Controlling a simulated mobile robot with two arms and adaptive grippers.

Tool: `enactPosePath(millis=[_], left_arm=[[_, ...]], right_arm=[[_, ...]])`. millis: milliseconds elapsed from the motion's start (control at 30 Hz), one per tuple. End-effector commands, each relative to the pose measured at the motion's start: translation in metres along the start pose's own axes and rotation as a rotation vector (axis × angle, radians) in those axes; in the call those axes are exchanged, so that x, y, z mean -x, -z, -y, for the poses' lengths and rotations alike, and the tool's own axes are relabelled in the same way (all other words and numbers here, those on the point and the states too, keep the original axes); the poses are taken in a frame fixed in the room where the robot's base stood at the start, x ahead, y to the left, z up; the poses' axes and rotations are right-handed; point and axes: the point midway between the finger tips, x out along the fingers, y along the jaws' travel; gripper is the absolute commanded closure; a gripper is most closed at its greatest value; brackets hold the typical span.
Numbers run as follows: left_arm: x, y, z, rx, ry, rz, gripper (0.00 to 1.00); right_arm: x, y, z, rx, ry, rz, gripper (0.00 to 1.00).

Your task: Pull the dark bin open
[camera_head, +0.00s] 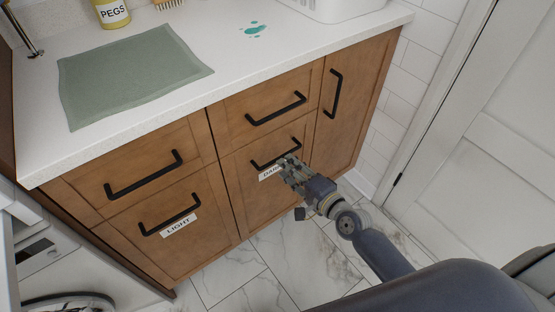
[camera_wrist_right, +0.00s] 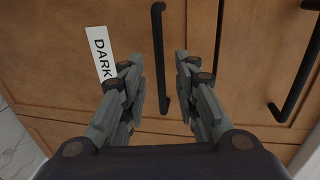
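The dark bin is the lower drawer front (camera_head: 243,195) with a "DARK" label, partly hidden by my gripper in the head view; the label (camera_wrist_right: 103,55) reads fully in the right wrist view. Its front looks flush with the cabinet. Its black bar handle (camera_head: 262,165) also shows in the wrist view (camera_wrist_right: 158,40). My right gripper (camera_head: 287,166) is at this handle. In the wrist view its fingers (camera_wrist_right: 160,72) are open, one on each side of the bar, with gaps visible. Whether the fingertips reach past the bar is unclear. My left gripper is not in view.
The light bin (camera_head: 190,245) is to the left, with drawers (camera_head: 140,165) and (camera_head: 245,130) above. A tall front (camera_head: 350,110) stands right. The counter holds a green cloth (camera_head: 135,75), pegs bottle (camera_head: 112,12) and white basket (camera_head: 340,8). Tiled floor (camera_head: 300,255) is open in front.

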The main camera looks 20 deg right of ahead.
Motion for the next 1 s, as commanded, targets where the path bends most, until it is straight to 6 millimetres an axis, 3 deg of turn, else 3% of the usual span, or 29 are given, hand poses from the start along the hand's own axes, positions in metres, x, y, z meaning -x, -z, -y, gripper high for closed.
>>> enactPosePath(millis=[100, 300, 767, 900, 1000], left_arm=[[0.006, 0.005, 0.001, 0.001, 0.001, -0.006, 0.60], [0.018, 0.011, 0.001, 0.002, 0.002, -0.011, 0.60], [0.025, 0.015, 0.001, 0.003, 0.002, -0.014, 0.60], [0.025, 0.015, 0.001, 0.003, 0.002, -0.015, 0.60], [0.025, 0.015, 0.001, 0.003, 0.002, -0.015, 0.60]], right_arm=[[-0.023, 0.000, 0.000, 0.000, 0.003, -0.001, 0.71], [-0.049, -0.001, -0.001, 0.001, 0.001, 0.001, 0.71], [-0.060, -0.001, -0.001, 0.002, -0.001, 0.000, 0.71], [-0.060, 0.000, -0.001, 0.002, -0.001, 0.000, 0.98], [-0.060, 0.000, -0.001, 0.002, -0.001, 0.000, 1.00]])
